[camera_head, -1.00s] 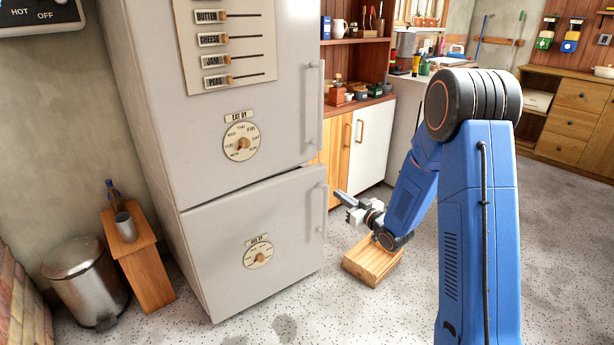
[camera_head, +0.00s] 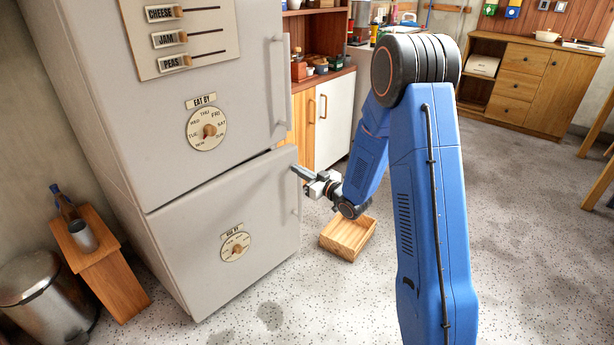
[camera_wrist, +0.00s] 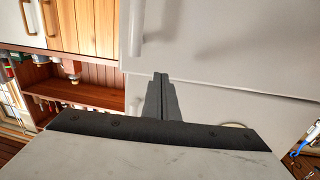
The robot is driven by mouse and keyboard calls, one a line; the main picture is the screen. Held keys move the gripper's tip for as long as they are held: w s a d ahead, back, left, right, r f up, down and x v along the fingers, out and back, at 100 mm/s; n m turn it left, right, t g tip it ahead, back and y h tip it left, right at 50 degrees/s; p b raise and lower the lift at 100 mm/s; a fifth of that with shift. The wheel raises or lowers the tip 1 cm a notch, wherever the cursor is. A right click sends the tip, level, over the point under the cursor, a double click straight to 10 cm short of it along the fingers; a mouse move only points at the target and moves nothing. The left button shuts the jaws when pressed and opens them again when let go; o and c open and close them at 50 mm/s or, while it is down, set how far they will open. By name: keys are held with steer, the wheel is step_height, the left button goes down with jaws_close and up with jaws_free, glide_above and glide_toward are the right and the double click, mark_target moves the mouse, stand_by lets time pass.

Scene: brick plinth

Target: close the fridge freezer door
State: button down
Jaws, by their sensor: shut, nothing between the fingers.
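The fridge freezer (camera_head: 95,110) is a pale grey two-door unit. Its lower freezer door (camera_head: 190,265) has a round dial and a handle (camera_head: 299,200) on its right edge. The door looks nearly in line with the upper door (camera_head: 240,110), a little proud at its top right corner; I cannot tell if it is fully shut. My gripper (camera_head: 296,172) is shut and empty, before the freezer door's upper right part. In the wrist view, which looks upside down, my gripper's fingers (camera_wrist: 161,78) point at the freezer door (camera_wrist: 225,35) near the seam; contact is unclear.
A wooden crate (camera_head: 338,254) lies on the floor beneath my gripper. A metal bin (camera_head: 45,310) and small wooden stand (camera_head: 100,265) are left of the fridge. Cabinets (camera_head: 334,120) stand behind it. The floor at right is mostly clear.

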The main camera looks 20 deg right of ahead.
mark_target(282, 160)
steer(key=shift+x, duration=3.1)
